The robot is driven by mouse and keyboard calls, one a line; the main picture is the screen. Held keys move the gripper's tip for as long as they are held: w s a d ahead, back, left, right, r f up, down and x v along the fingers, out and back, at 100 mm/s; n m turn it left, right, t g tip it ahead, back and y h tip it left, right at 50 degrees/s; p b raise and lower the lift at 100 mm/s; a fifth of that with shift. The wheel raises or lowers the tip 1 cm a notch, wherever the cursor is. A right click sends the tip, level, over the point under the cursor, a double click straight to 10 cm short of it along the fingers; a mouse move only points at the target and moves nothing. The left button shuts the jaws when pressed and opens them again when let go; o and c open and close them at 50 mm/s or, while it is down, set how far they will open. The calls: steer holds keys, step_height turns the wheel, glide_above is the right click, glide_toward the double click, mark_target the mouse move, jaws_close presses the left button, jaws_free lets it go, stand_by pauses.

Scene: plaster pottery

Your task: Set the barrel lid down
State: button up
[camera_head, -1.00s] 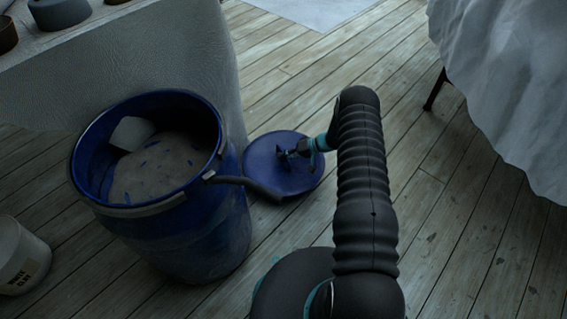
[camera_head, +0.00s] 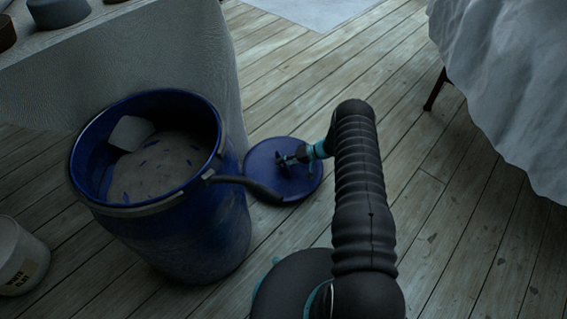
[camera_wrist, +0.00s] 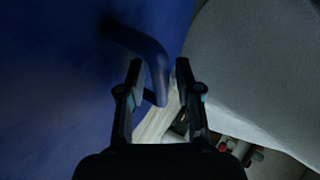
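The open blue barrel (camera_head: 200,240) holds grey material and a pale block. My gripper (camera_head: 283,163) is over the lid's middle. In the wrist view, the lid's blue surface (camera_wrist: 50,90) fills the left, and its bent handle (camera_wrist: 156,72) lies between my gripper's spread fingers (camera_wrist: 160,68), with gaps visible beside it. The barrel's dark side handle (camera_head: 247,184) overlaps the lid's near left edge in the head view.
A white labelled bucket (camera_head: 20,258) stands at the lower left. A grey-covered block (camera_head: 150,62) with pots on top is behind the barrel. A cloth-draped table (camera_head: 510,90) stands at the right. The plank floor (camera_head: 400,75) between is clear.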

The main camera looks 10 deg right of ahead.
steer(key=shift+r, duration=0.1)
steer(key=v, duration=1.2)
steer(key=s+a+r+g+h, duration=0.1)
steer(key=s+a+r+h, duration=0.15)
steer(key=r, duration=0.95)
steer(key=s+a+r+n+h, duration=0.1)
steer(key=s+a+r, duration=0.2)
steer(key=r, duration=0.8)
steer(key=s+a+r+g+h, duration=0.1)
steer(key=s+a+r+h, duration=0.1)
steer(key=r, duration=1)
steer(key=s+a+r+t+h, duration=0.1)
steer(key=s+r, duration=0.3)
steer(key=s, duration=0.6)
steer(key=s+r+t+h, duration=0.2)
steer(key=s+r, duration=0.3)
steer(key=s, duration=0.5)
steer(key=s+a+r+m+t+h, duration=0.1)
steer(key=s+r+h, duration=0.2)
steer(key=s, duration=0.7)
step_height(320, 180, up, 2)
steer(key=shift+a+r+t, duration=0.25)
steer(key=shift+a+t, duration=0.1)
steer(key=shift+t, duration=0.05)
